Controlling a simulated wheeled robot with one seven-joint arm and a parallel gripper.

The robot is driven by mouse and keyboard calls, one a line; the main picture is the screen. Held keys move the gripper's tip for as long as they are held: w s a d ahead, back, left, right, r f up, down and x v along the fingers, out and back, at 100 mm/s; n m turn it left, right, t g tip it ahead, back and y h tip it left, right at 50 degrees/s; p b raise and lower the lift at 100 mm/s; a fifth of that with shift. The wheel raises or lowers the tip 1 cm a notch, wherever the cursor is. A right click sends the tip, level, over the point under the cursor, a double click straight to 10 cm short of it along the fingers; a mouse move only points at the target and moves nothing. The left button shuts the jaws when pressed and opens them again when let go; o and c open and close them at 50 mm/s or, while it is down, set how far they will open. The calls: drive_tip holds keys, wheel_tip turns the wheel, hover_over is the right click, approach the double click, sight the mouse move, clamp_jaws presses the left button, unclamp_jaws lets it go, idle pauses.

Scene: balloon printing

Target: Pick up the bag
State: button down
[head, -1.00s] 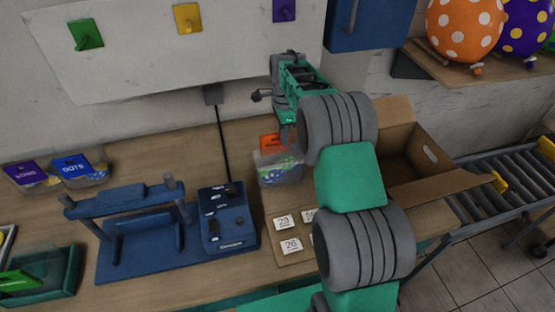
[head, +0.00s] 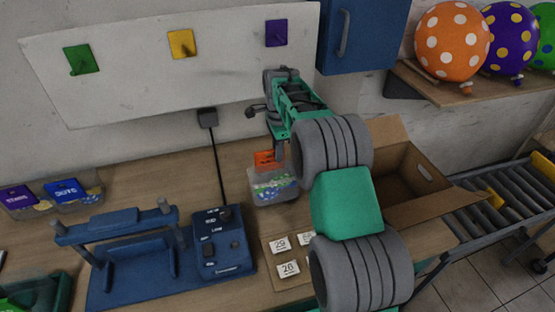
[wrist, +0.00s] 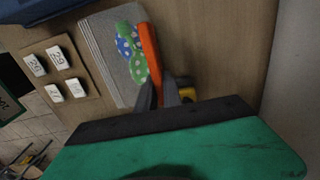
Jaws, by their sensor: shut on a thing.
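The bag (head: 275,188) is clear with an orange header, and holds green and blue patterned balloons. It stands upright on or just above the wooden table, beside the open cardboard box; I cannot tell whether its base touches the table. My gripper (head: 279,148) points down at the bag's orange header. In the wrist view, the dark fingers of my gripper (wrist: 166,94) are shut on the orange header (wrist: 150,58). The balloons (wrist: 132,50) show on the left side of the header. My arm hides part of the box and table in the head view.
An open cardboard box (head: 425,212) stands to the right, before a roller conveyor (head: 515,190). A board with number tags (head: 272,262) lies in front of the bag. A blue machine (head: 213,255) stands left. Other bags (head: 62,192) lie far left. The wall is close behind.

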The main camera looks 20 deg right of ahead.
sight(281, 173)
drive_tip(key=s+a+r+b, duration=0.1)
drive_tip(key=s+r+b, duration=0.4)
drive_tip(key=s+r, duration=0.5)
drive_tip(key=s, duration=0.4)
drive_tip(key=shift+r, duration=0.4)
drive_tip(key=shift+a, duration=0.15)
